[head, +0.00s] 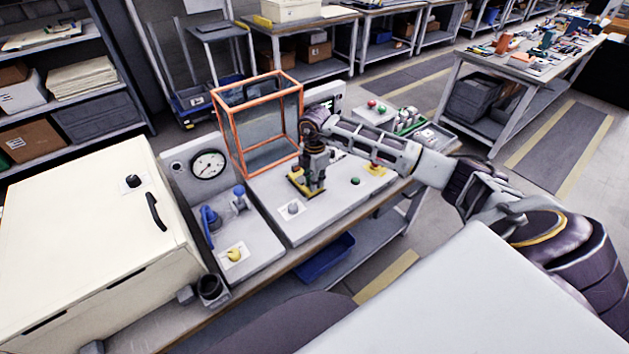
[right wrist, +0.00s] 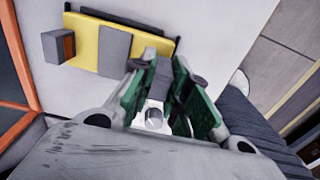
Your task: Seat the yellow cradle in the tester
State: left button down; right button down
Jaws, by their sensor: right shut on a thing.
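The yellow cradle (head: 298,186) is under my right gripper (head: 313,180) on or just above the light grey top of the tester (head: 330,213). I cannot tell whether it touches. In the right wrist view the cradle (right wrist: 85,45) is a yellow plate with grey and dark parts, beyond the green-padded fingers of my right gripper (right wrist: 160,75). The gripper points down and is shut on the cradle; the fingers partly hide the grip. The tester's orange-framed guard (head: 258,122) stands behind and left of the gripper. My left gripper is not in view.
A gauge panel (head: 207,167) with blue clamps stands left of the tester, beside a large cream box (head: 75,235). Red and green buttons and a small yellow part (head: 376,169) are right of the gripper. A blue bin (head: 325,257) sits on the lower shelf.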

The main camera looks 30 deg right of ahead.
jog(key=c, duration=1.5)
grip_release()
jog(key=shift+r, duration=0.2)
jog(key=shift+o, duration=1)
jog(key=shift+f, duration=0.1)
jog(key=shift+r, duration=0.7)
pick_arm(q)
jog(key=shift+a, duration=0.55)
pick_arm(e)
notch_tip(320, 180, up, 11)
jog(key=shift+f, duration=0.2)
pick_arm(q)
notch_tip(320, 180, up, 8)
jog(key=p, duration=0.8)
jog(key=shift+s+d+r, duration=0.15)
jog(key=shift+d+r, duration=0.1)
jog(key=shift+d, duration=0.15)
pick_arm(e)
notch_tip(320, 180, up, 12)
